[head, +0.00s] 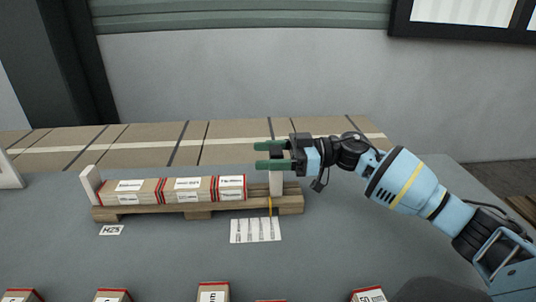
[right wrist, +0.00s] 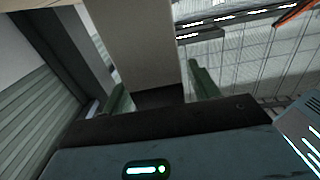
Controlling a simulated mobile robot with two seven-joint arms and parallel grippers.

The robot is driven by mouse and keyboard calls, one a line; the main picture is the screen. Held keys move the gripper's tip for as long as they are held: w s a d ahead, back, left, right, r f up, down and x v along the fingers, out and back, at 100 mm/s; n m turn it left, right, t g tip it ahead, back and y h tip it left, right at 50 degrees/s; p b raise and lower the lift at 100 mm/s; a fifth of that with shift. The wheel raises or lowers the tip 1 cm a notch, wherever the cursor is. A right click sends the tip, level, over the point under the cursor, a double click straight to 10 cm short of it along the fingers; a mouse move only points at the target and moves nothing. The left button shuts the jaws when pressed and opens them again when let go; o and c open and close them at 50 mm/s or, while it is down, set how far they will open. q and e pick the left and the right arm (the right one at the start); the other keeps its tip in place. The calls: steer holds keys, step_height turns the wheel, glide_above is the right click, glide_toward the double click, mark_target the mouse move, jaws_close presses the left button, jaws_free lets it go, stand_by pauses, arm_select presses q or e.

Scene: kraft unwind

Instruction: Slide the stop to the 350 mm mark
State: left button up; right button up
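The stop (head: 276,183) is a pale upright piece on the right part of a wooden rail (head: 228,207). A thin orange pointer (head: 270,206) hangs from its front over a white scale card (head: 256,230); the card's figures are too small to read. My right gripper (head: 270,155) has green fingers set apart at the stop's top, one nearer and one farther. In the right wrist view the pale stop (right wrist: 145,45) stands between the two fingers; I cannot tell whether they touch it. My left gripper is not in view.
Several labelled blocks with red edges (head: 172,190) fill the rail from a white end plate (head: 90,184) to near the stop. A small card (head: 111,230) lies at front left. More blocks (head: 213,292) stand along the front edge. A brown paper strip (head: 150,143) crosses behind.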

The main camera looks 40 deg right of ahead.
jaws_close()
steer(key=shift+w+a+r, duration=0.1)
steer(key=shift+a, duration=0.05)
steer(key=p+x, duration=0.3)
steer(key=x, duration=0.1)
steer(key=shift+w+a, duration=0.2)
steer(key=shift+a, duration=0.1)
steer(key=shift+o, duration=0.5)
jaws_free()
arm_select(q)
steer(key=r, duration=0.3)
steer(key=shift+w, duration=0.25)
arm_select(e)
steer(key=shift+d, duration=0.1)
